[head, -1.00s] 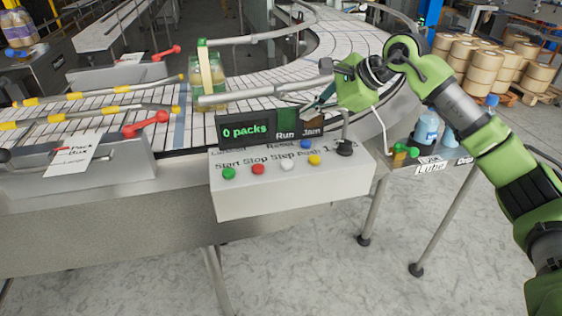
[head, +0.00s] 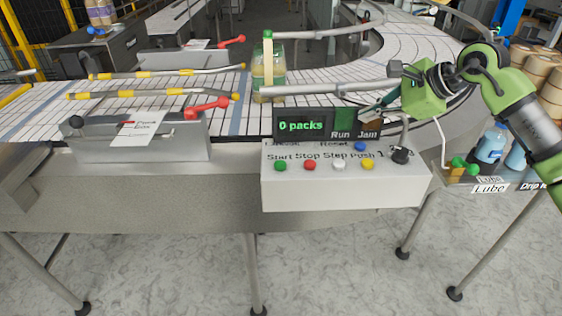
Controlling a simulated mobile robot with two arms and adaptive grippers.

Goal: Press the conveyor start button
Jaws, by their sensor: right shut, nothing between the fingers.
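The green start button (head: 280,166) is at the left end of the button row on the white control box (head: 340,193). A red stop button (head: 310,165), a white step button (head: 338,165) and a yellow push button (head: 367,165) follow to its right. The display (head: 302,125) above reads "0 packs", with Run and Jam lamps beside it. My right gripper (head: 364,114) is shut and empty, in front of the lamps, above and to the right of the start button and apart from it. My left gripper is not in view.
A blue button (head: 360,146) and a black selector knob (head: 401,155) are on the box's right part. A filled bottle pack (head: 268,72) stands on the conveyor (head: 330,62) behind. A side table with blue bottles (head: 491,143) is at the right. The floor in front is clear.

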